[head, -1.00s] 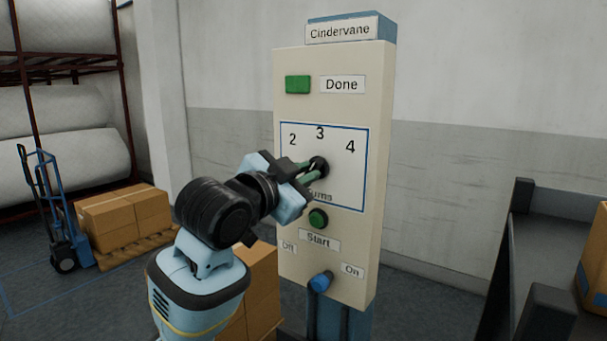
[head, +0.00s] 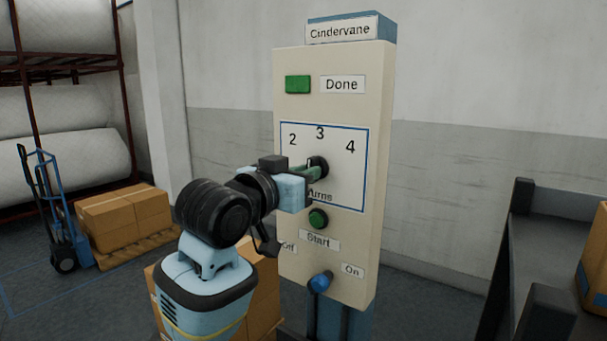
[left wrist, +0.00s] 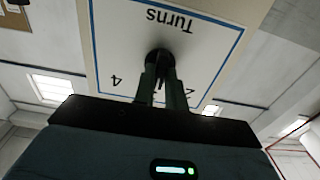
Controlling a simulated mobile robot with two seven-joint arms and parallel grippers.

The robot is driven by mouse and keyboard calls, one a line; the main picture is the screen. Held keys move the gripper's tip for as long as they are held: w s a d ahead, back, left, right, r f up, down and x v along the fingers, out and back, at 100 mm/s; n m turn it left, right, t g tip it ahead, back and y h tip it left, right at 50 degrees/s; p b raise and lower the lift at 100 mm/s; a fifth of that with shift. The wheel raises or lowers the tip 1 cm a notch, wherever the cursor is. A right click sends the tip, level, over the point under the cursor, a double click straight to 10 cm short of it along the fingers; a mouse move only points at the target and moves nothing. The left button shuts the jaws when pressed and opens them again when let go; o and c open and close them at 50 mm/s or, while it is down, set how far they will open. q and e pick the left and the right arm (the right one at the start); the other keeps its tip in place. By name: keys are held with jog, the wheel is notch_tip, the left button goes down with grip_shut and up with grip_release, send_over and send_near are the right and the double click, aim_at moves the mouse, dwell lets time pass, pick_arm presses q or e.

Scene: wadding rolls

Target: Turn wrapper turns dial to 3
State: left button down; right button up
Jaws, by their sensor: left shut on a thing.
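The black turns dial (head: 319,168) is on the cream Cindervane panel, inside a blue-outlined square marked 2, 3 and 4, with 3 at the top. My left gripper (head: 311,173) comes from the left, its greenish fingers shut on the dial. In the left wrist view the dial (left wrist: 158,57) sits at the tips of the two fingers (left wrist: 160,82). The Turns label and the 4 show there, the 2 only partly, and the 3 is hidden. The fingers cover much of the dial, so its exact setting is unclear. My right gripper is out of view.
Above the dial are a green Done light (head: 298,84) and its label. Below are a green Start button (head: 318,218) and a blue Off/On knob (head: 320,282). Boxes on a pallet (head: 124,222) and a hand truck (head: 52,215) stand left; a dark rack (head: 522,240) stands right.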

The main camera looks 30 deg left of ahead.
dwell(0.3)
pick_arm(q)
jog(key=c, duration=1.4)
grip_release()
jog(key=shift+c, duration=0.2)
jog(key=s+a, duration=0.1)
jog(key=s, duration=0.6)
jog(key=shift+s, duration=0.4)
jog(key=shift+f, duration=0.1)
